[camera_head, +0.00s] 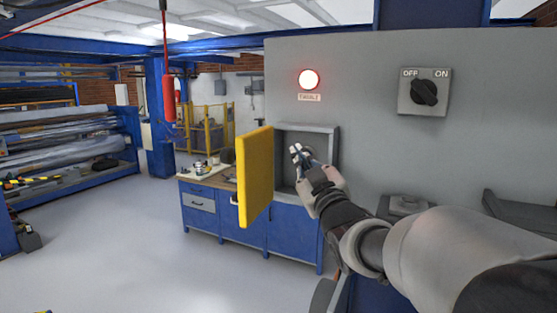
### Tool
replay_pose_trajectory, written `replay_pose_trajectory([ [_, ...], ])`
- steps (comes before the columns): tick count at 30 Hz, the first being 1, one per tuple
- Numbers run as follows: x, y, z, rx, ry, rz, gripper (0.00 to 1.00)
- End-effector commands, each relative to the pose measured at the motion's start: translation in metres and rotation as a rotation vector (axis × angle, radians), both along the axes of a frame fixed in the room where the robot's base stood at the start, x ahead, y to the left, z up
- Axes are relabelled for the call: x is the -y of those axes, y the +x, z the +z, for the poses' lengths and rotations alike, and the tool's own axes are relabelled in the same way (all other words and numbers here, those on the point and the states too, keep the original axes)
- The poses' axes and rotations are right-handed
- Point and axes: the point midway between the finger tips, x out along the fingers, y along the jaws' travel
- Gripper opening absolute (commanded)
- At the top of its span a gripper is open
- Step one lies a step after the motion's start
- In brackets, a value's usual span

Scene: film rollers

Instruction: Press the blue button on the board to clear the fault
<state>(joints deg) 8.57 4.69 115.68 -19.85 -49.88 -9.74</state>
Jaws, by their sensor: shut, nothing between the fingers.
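A grey board (360,75) fills the right half of the head view. A lit red lamp (309,80) with a small label below it sits at its upper left. A recessed box (321,137) is set in the board, and its yellow door (256,178) stands open to the left. My gripper (296,149) is shut and empty, in front of the box opening, between the door and the box's right wall. I cannot tell whether it touches anything. I see no blue button; my gripper and arm cover part of the box.
A black OFF/ON rotary switch (424,92) is on the board at the right. Blue cabinets (200,212) with a cluttered top stand behind the door. A red pendant (168,98) hangs at the left. The grey floor (120,240) at the left is mostly clear.

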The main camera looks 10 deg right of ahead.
Motion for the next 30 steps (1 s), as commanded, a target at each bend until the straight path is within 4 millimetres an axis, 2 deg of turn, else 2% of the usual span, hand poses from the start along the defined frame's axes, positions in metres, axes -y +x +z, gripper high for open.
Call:
replay_pose_trajectory([
  [30, 0.0056, 0.0072, 0.0003, 0.002, 0.002, -0.001, 0.00],
])
